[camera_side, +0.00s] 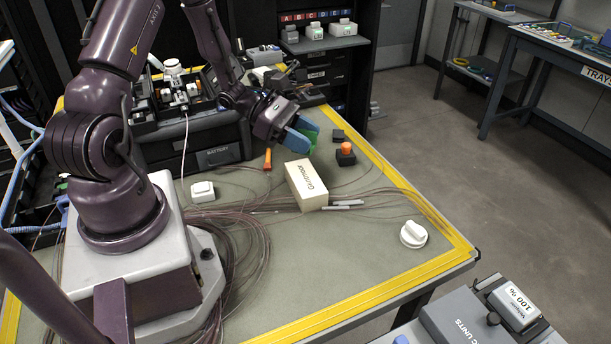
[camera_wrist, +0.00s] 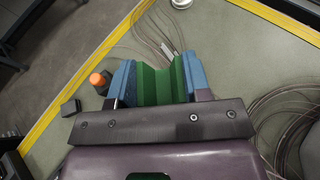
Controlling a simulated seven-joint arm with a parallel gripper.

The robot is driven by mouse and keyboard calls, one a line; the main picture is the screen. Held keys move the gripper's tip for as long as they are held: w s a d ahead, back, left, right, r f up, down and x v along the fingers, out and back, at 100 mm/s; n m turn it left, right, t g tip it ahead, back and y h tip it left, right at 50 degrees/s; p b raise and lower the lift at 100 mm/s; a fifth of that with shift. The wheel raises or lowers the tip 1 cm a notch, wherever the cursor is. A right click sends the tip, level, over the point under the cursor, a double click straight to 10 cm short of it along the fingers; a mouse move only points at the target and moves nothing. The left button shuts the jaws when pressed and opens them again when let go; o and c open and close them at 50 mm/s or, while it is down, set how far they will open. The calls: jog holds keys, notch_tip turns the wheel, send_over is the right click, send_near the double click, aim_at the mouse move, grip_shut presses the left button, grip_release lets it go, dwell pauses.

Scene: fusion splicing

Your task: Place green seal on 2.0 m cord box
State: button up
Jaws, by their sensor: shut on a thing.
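My gripper (camera_side: 303,133) has blue fingers and is shut on a green piece, taken as the green seal (camera_side: 312,140). The wrist view shows my gripper (camera_wrist: 159,72) with the green seal (camera_wrist: 162,86) filling the space between the fingers. A cream box (camera_side: 307,187) with dark lettering stands on the bench, below and in front of my gripper in the side view. The lettering is too small to read surely, so I cannot tell whether it is the 2.0 m cord box. The seal is apart from this box. The box is hidden in the wrist view.
Behind the cream box stands a black block with an orange knob (camera_side: 346,153). An orange-handled tool (camera_side: 267,160) and a white case (camera_side: 202,191) lie left. Thin cables (camera_side: 375,194) spread around the box. A white round dial (camera_side: 413,234) sits near the bench's right edge.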

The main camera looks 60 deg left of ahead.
aim_at(305, 177)
notch_tip(305, 177, down, 8)
jog(key=shift+w+r, duration=0.15)
jog(key=shift+r, duration=0.05)
dwell(0.3)
jog(key=o, duration=0.9)
jog(key=shift+f, duration=0.1)
